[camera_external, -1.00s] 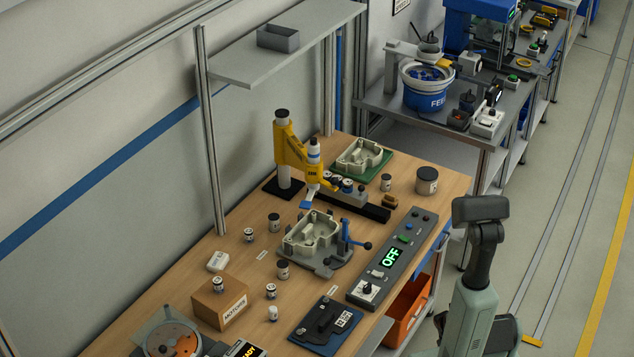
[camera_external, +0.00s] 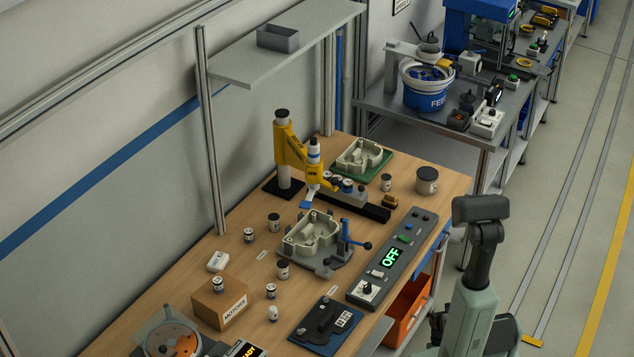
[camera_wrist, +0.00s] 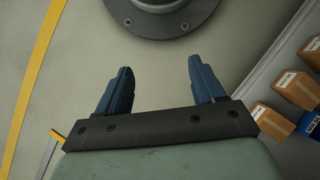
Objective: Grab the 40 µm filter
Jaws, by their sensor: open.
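Several small white-and-black labelled cylinders stand on the wooden bench in the external view, and I cannot read which is the 40 µm filter. Some stand left of the grey fixture: one cylinder (camera_external: 274,222), a smaller one (camera_external: 248,235), one by the fixture's front (camera_external: 283,270), and one nearer (camera_external: 271,290). Another stands on a cardboard box (camera_external: 217,284). One cylinder (camera_external: 386,182) stands by the green tray, near a wider canister (camera_external: 427,180). My gripper (camera_wrist: 159,70) is open and empty in the wrist view, above the floor, away from the bench.
The grey fixture (camera_external: 325,262) holds a cast housing mid-bench. A yellow press (camera_external: 290,150) stands behind it. A control panel (camera_external: 393,257) showing OFF lies along the right edge. A cardboard box (camera_external: 221,305) and dark blue plate (camera_external: 326,322) are in front. An orange bin (camera_external: 407,310) sits under the bench.

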